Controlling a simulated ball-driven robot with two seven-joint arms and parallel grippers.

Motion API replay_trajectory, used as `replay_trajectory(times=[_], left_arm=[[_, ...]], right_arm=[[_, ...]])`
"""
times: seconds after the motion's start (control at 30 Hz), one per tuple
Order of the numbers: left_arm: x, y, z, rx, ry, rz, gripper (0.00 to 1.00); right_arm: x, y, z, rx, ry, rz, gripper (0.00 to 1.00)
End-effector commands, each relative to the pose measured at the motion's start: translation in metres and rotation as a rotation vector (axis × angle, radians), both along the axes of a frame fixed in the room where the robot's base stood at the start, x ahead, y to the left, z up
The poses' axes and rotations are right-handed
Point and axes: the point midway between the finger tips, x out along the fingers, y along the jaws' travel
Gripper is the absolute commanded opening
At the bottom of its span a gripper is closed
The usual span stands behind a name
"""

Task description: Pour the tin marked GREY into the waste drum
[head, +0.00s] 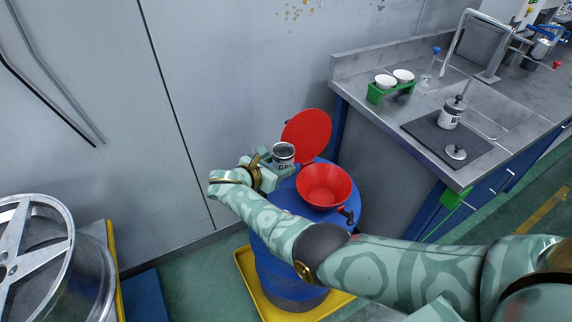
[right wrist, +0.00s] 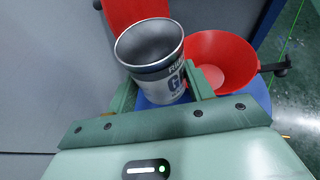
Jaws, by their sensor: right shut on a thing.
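My right gripper (head: 271,170) is shut on the open tin (head: 284,156), a white and dark can whose label begins with G. It holds the tin roughly upright above the blue waste drum (head: 273,238), beside the red funnel (head: 325,186) on the drum's top. In the right wrist view the tin (right wrist: 150,62) sits between the fingers, with the funnel (right wrist: 222,62) just to its right. I see bare metal inside the tin; its contents I cannot make out. The red lid (head: 306,134) stands raised behind the funnel. My left gripper is out of view.
The drum stands in a yellow tray (head: 247,270). A steel bench (head: 425,130) at the right bears a green rack (head: 389,93) with white cups, another tin (head: 452,113) on a dark mat and a loose lid (head: 455,152). A metal wheel (head: 35,250) is at the left.

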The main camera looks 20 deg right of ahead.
Motion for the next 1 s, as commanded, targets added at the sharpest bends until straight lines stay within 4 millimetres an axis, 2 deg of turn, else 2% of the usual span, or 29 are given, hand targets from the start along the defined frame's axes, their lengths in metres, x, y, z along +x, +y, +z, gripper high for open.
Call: replay_trajectory(times=[0.2, 0.47, 0.83, 1.0], left_arm=[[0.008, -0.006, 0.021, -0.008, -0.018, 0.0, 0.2], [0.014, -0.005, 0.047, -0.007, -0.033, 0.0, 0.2], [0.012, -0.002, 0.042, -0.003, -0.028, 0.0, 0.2], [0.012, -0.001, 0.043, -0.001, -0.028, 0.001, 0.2]], right_arm=[[0.0, -0.001, 0.006, 0.135, -0.069, -0.001, 0.27], [0.0, -0.001, -0.001, 0.414, -0.202, -0.001, 0.27], [-0.006, -0.012, -0.045, 0.812, -0.389, -0.002, 0.27], [-0.005, -0.01, -0.042, 0.813, -0.389, 0.001, 0.27]])
